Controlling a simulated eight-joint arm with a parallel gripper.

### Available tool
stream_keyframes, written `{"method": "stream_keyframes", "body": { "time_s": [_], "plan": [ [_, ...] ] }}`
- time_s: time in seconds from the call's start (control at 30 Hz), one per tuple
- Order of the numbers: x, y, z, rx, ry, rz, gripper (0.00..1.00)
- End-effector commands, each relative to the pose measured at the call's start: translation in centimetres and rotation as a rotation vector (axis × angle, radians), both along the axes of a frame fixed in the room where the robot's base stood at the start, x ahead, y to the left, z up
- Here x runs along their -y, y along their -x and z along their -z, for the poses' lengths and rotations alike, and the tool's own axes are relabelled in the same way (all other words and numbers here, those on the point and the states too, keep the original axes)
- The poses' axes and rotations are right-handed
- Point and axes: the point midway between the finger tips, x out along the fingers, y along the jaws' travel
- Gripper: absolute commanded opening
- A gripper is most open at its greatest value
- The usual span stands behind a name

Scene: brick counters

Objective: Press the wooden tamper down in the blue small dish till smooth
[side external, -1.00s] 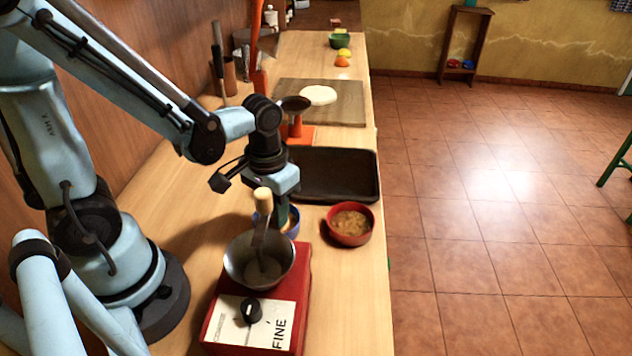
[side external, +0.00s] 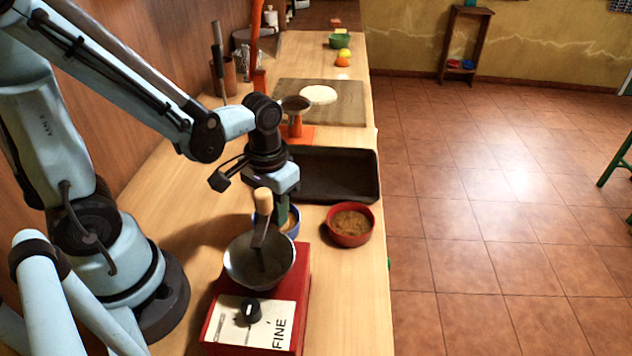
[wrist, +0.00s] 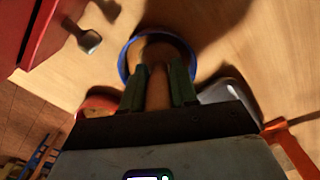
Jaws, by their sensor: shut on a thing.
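The blue small dish (side external: 296,226) stands on the counter behind the red grinder, partly hidden by the grinder's bowl and my gripper. Its blue rim (wrist: 123,62) shows as a ring in the wrist view. The wooden tamper (wrist: 157,94) is between my green fingers in the wrist view, with its far end inside the dish's ring. My gripper (wrist: 161,70) is shut on the tamper and points down over the dish; it also shows in the side view (side external: 282,211). The tamper's lower end and the surface under it are hidden, so I cannot tell how smooth it is.
The red grinder (side external: 230,285) with a metal bowl and wooden-knobbed crank (side external: 263,200) stands close in front. A red bowl (side external: 350,226) of brown grounds is to the right. A black tray (side external: 335,175) lies just behind. Counter left of the grinder is clear.

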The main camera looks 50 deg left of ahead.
Motion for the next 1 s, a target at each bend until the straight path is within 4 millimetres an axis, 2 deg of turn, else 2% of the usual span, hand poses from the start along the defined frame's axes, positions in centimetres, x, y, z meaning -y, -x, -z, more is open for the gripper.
{"method": "stream_keyframes", "body": {
  "time_s": [0.23, 0.53, 0.87, 1.0],
  "plan": [
    [0.0, 0.0, 0.4, 0.000, 0.000, 0.000, 0.00],
    [0.0, 0.0, -1.4, 0.000, 0.000, 0.000, 0.00],
    [0.0, 0.0, -1.6, 0.000, 0.000, 0.000, 0.00],
    [0.0, 0.0, -2.4, 0.000, 0.000, 0.000, 0.00]
  ]
}}
